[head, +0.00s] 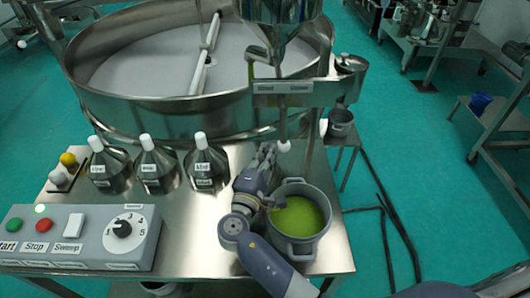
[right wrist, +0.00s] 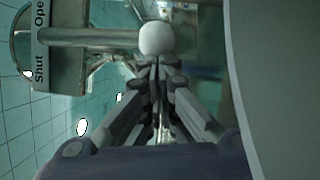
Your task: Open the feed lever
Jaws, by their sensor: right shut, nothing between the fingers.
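The feed lever is a thin steel rod with a white ball knob (head: 284,146). It hangs down below a label plate (head: 283,87) marked Shut and Open under the hopper. The rod sits between the two words. My right gripper (head: 268,150) is shut and empty, fingers pointing up just left of the knob. In the right wrist view, the fingertips (right wrist: 156,63) are together right by the knob (right wrist: 158,39); I cannot tell whether they touch it. The label plate (right wrist: 40,55) is at the upper left there. My left gripper does not show.
A pot of green material (head: 298,218) stands beside my right wrist. Several dark bottles with white caps (head: 155,165) and a control box (head: 75,238) are to the left. The big round sieve (head: 150,60) stands behind. A small bucket (head: 341,122) is at the right.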

